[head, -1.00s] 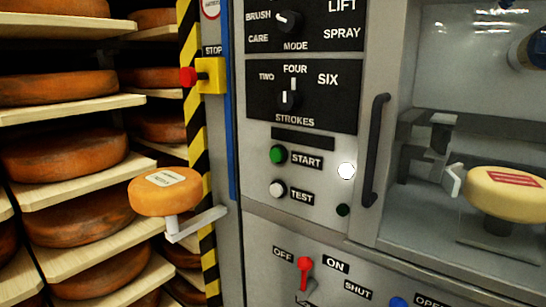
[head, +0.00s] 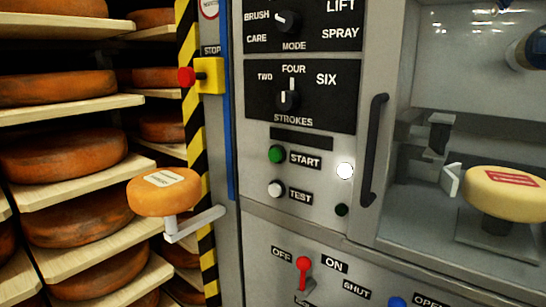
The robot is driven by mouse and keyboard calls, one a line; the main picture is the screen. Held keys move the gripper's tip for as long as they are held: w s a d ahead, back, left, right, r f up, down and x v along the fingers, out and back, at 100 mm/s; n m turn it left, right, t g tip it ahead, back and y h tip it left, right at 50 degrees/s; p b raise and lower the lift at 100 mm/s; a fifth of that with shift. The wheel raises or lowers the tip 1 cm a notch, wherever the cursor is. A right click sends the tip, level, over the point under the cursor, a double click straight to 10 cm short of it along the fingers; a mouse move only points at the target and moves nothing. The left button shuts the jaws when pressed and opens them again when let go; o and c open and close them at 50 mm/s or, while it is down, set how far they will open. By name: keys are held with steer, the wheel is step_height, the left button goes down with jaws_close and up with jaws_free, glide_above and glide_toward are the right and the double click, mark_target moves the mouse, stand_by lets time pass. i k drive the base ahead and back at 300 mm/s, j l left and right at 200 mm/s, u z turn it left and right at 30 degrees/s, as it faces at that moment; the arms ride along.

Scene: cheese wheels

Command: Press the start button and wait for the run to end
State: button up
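The green start button (head: 277,154) sits on the grey control panel (head: 262,222), left of its START label. A white test button (head: 276,189) is below it. A round white lamp (head: 344,171) is lit to the right, and a dark green lamp (head: 341,210) below it looks unlit. Behind the window at right, a yellow cheese wheel (head: 500,204) with a red label sits on a stand, with a grey mechanism (head: 433,142) to its left. My gripper is not in view.
A red stop button (head: 186,77) on a yellow box is at the panel's left edge. The strokes knob (head: 287,98), mode knob (head: 287,21) and red switch (head: 303,264) are on the panel. A dark door handle (head: 373,150) stands out. Shelves (head: 70,108) of cheese are at left.

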mark_target(275, 155)
steer(key=z, duration=1.65)
steer(key=k+j, duration=0.35)
steer(key=j, duration=0.15)
steer(key=k+j, duration=0.3)
steer(key=j, duration=0.15)
